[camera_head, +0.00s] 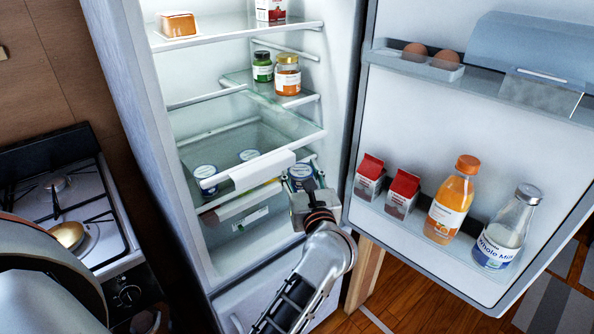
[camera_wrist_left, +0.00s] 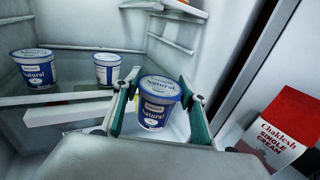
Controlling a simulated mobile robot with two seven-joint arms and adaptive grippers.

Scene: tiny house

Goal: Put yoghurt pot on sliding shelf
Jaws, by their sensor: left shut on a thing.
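My left gripper (camera_head: 303,190) is shut on a blue-and-white yoghurt pot (camera_wrist_left: 158,103). The pot is upright between the two green-edged fingers, and in the head view its lid (camera_head: 301,172) shows just past the gripper. It is at the fridge's front right, beside the white front bar (camera_head: 262,170) of a glass shelf that appears to be the sliding shelf. In the left wrist view, two similar pots (camera_wrist_left: 36,68) (camera_wrist_left: 107,68) stand on glass behind a white bar (camera_wrist_left: 80,108), left of the held pot. My right gripper is not in view.
The open fridge door (camera_head: 440,130) on the right holds red cartons (camera_head: 402,193), an orange juice bottle (camera_head: 450,200) and a milk bottle (camera_head: 507,228). Jars (camera_head: 287,75) stand on a glass shelf above. A second white bar (camera_head: 245,203) is below. A stove (camera_head: 70,205) stands left.

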